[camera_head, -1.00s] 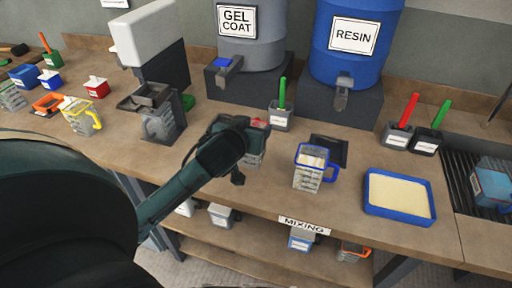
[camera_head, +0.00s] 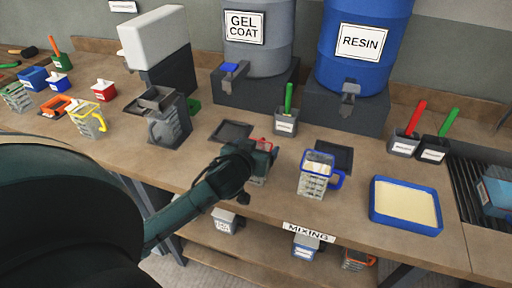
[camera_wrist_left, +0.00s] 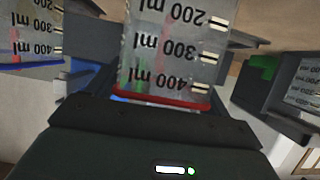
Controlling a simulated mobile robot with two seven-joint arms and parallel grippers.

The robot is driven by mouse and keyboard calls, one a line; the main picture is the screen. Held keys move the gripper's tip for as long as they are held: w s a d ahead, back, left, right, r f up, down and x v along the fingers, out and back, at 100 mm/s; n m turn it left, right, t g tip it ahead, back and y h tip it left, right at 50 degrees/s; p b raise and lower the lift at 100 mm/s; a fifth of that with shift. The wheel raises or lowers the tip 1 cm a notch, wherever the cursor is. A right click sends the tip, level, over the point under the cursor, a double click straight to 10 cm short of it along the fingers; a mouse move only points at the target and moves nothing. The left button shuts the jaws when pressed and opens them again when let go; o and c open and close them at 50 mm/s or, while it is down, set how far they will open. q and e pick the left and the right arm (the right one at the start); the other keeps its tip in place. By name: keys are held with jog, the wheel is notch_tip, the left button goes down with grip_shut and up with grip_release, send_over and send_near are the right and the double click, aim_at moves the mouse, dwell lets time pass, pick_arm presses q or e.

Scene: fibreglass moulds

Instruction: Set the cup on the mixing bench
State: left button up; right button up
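The clear graduated cup with a red rim (camera_head: 261,172) is in my left gripper (camera_head: 257,158), above or on the front part of the mixing bench (camera_head: 365,222). In the left wrist view the cup (camera_wrist_left: 175,50) fills the space in front of the gripper, its ml marks upside down and its red rim nearest the gripper body. The gripper looks shut on it, though the fingertips are mostly hidden. In the head view the arm hides part of the cup, and I cannot tell whether its base touches the bench. My right gripper is not in view.
A blue-rimmed cup (camera_head: 315,178) stands just right of the held cup. Behind are a dark square pad (camera_head: 231,131) and a grey holder with a green handle (camera_head: 286,122). A blue tray (camera_head: 406,231) lies right. A yellow-handled cup (camera_head: 87,120) stands far left.

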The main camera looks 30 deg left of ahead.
pick_arm(q)
jog(key=shift+o, duration=0.7)
jog(key=shift+r, duration=0.1)
jog(key=shift+s+r, duration=0.1)
jog(key=v, duration=1.1)
jog(key=shift+s+d+b, duration=0.15)
jog(key=shift+s+b, duration=0.25)
jog(key=shift+b, duration=0.05)
jog(key=shift+r, duration=0.15)
